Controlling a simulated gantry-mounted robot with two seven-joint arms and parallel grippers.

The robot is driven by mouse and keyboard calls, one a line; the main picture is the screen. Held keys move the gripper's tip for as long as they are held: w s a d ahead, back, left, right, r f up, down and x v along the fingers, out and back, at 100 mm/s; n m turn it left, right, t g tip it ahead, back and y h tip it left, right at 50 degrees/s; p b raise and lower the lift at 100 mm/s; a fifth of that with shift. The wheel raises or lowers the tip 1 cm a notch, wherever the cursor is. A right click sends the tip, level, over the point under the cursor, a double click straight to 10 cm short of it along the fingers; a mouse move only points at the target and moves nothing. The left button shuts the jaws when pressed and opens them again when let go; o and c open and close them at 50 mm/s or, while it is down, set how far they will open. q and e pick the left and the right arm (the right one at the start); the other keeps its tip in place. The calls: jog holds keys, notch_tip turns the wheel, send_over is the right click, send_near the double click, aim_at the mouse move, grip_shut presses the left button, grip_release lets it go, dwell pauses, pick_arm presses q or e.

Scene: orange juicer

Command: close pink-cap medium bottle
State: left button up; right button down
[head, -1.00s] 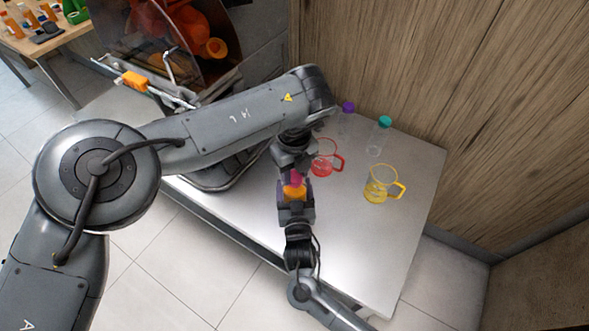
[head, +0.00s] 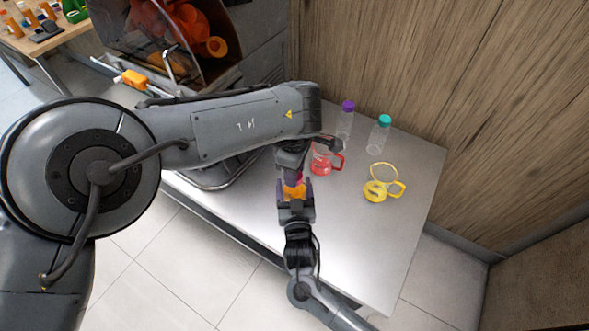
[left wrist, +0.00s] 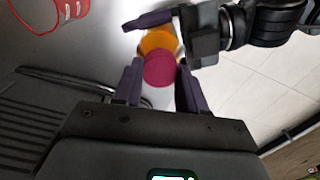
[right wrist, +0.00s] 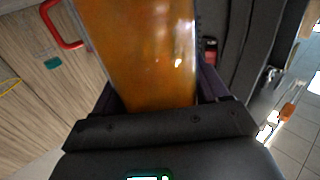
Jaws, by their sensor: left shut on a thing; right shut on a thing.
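The bottle (head: 295,191) of orange juice stands over the front of the metal table and shows large in the right wrist view (right wrist: 145,50). My right gripper (head: 296,196) is shut on its body from the front. The pink cap (left wrist: 160,69) is at the bottle's mouth, between the fingers of my left gripper (left wrist: 158,88), which is shut on it from above. In the head view the pink cap (head: 298,177) is partly hidden by my left gripper (head: 294,172). Whether the cap is fully seated cannot be told.
A red mug (head: 322,162) stands just behind the grippers. A yellow mug (head: 376,190) stands to the right. A purple-cap bottle (head: 345,122) and a teal-cap bottle (head: 379,136) stand at the back. The table (head: 380,245) is clear at front right.

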pick_arm(q)
jog(key=m, duration=1)
jog(key=o, duration=1)
jog(key=shift+r, duration=0.1)
jog(key=shift+r, duration=2.15)
jog(key=shift+c, duration=0.4)
